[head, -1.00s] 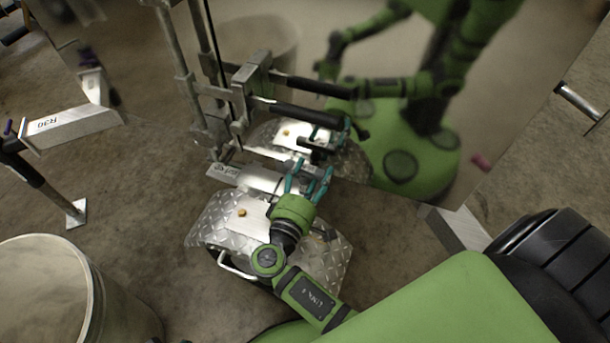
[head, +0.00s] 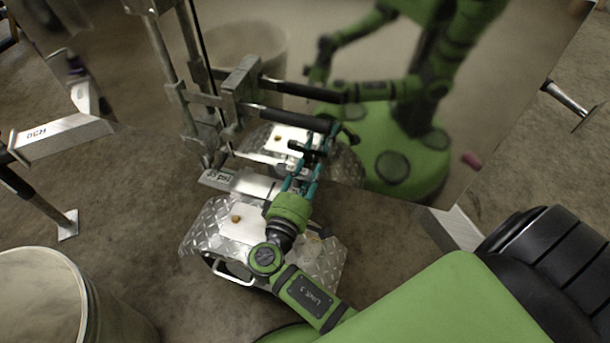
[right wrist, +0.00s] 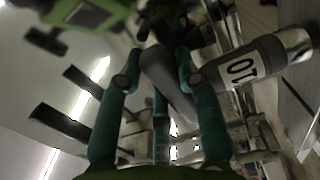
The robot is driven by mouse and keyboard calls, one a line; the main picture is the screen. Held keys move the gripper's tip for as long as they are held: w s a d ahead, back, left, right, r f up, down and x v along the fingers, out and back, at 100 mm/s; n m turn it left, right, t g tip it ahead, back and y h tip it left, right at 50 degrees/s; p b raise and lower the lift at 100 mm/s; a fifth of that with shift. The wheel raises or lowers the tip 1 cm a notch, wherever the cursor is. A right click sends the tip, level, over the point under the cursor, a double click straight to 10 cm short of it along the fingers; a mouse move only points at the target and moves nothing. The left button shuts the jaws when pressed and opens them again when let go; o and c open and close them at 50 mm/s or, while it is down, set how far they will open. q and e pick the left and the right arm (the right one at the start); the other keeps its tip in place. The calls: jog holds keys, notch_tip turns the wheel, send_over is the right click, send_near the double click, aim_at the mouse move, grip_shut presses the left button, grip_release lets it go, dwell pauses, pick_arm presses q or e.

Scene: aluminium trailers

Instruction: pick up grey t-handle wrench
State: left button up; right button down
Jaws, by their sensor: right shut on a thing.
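The grey t-handle wrench (right wrist: 168,82) is in the right wrist view, its grey cross handle between my teal fingers. Its shaft runs right to a white label reading 10 and a bare metal end. In the head view the wrench (head: 307,150) looks dark and small at my fingertips, above the trailer's front plate. My right gripper (head: 303,163) reaches forward over the tread-plate and is shut on the wrench; it also shows in the right wrist view (right wrist: 160,75). I cannot tell whether the wrench touches the metal beneath. My left gripper is not in view.
A polished trailer wall (head: 400,60) behind reflects my body. A tread-plate box (head: 210,225) lies below my right arm, and a metal upright (head: 185,90) stands beyond. A pale bin (head: 40,290) is at lower left. Bare floor (head: 130,190) lies left of the box.

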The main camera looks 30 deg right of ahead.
jog(key=r, duration=0.1)
jog(key=r+p, duration=0.1)
jog(key=r, duration=0.2)
jog(key=shift+s+r, duration=0.1)
jog(key=shift+s, duration=0.2)
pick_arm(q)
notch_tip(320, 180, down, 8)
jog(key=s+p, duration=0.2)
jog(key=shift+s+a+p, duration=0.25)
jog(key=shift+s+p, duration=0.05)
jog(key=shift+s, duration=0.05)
pick_arm(e)
jog(key=s+d+r, duration=0.1)
jog(key=s+r, duration=0.5)
jog(key=s, duration=0.5)
jog(key=shift+d+r, duration=0.15)
jog(key=shift+d, duration=0.15)
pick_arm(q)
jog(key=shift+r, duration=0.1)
